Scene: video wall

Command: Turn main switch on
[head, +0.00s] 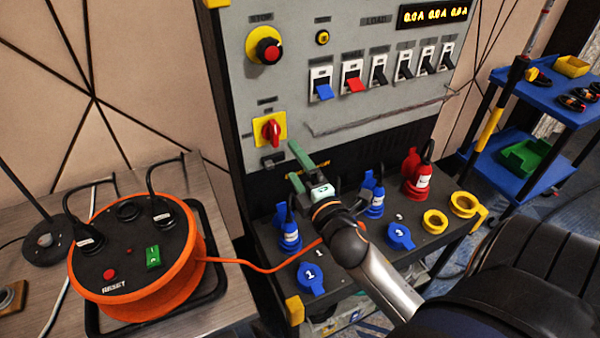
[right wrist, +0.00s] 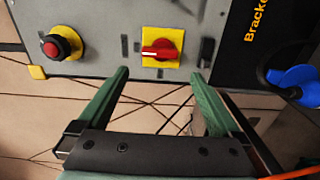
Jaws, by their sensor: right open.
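The main switch (head: 271,131) is a red rotary knob on a yellow square plate, low on the left of the grey panel. Its handle stands roughly upright in the head view. In the right wrist view the knob (right wrist: 160,50) looks sideways, as that view is turned. My right gripper (head: 292,162) is open and empty, just below and right of the switch in the head view. In the right wrist view its green fingers (right wrist: 160,74) point at the panel, with the knob centred beyond the gap. I see no contact. My left gripper is not in view.
A red stop button (head: 268,50) sits above the switch. A row of breaker switches (head: 351,80) is to the right. Blue plugs (head: 290,232) and a red plug (head: 416,176) stand on the ledge below. An orange cable reel (head: 130,255) is on the left table.

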